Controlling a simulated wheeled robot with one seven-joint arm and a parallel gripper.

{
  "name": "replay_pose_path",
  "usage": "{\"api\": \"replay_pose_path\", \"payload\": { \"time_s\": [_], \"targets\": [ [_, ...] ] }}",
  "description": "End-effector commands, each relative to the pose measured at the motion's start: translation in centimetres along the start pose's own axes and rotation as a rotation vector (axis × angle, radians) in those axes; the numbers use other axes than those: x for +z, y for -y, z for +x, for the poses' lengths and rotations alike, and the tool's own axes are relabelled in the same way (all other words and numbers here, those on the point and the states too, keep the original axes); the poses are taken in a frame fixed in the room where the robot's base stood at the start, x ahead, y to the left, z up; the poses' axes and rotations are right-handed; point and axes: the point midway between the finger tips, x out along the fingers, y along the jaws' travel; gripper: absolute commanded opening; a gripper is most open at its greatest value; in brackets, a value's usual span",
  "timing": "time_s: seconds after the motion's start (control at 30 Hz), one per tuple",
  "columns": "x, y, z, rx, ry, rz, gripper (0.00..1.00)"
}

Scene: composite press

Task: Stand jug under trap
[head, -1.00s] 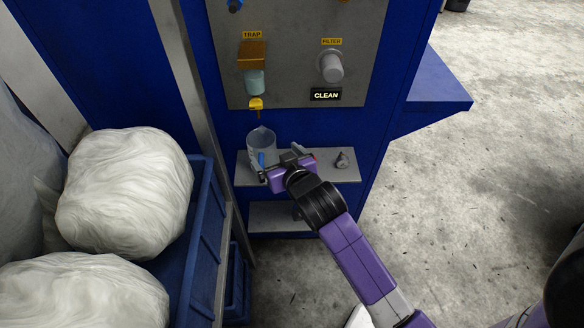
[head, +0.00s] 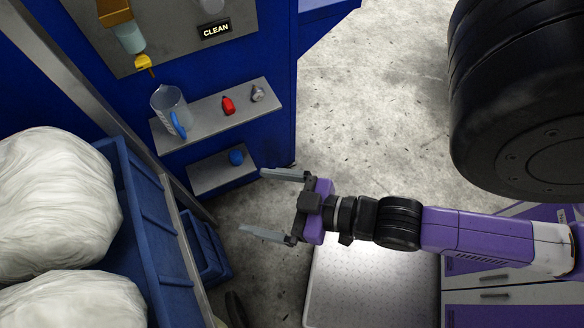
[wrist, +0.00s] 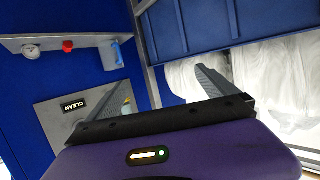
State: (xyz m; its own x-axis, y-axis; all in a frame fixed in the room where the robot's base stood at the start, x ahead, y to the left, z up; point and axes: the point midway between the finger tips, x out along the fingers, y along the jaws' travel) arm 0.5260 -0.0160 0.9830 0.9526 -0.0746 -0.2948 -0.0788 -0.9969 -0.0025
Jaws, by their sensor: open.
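The clear jug (head: 168,104) with a blue handle stands upright on the left end of the upper grey shelf. It also shows in the wrist view, where its blue handle (wrist: 117,52) is clearest. The trap (head: 130,38), a brown block with a pale cylinder and a yellow valve (head: 146,64), hangs on the panel above the jug. The jug appears below the valve, but exact alignment cannot be told. My gripper (head: 252,202) is open and empty, well apart from the jug, to the lower right of the shelves. Its fingers (wrist: 165,88) spread wide in the wrist view.
A red item (head: 228,106) and a grey gauge-like fitting (head: 257,94) sit on the upper shelf (head: 205,122). A blue crate (head: 160,205) with white bundles stands left.

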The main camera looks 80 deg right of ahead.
Motion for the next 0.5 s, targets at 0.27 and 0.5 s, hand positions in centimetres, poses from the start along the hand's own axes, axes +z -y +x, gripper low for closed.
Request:
{"api": "replay_pose_path", "payload": {
  "time_s": [0.27, 0.5],
  "targets": [
    [-2.2, 1.1, -6.4, -0.069, -0.022, -0.022, 0.97],
    [-2.7, 1.2, -7.0, -0.076, -0.029, -0.025, 0.97]
  ]
}}
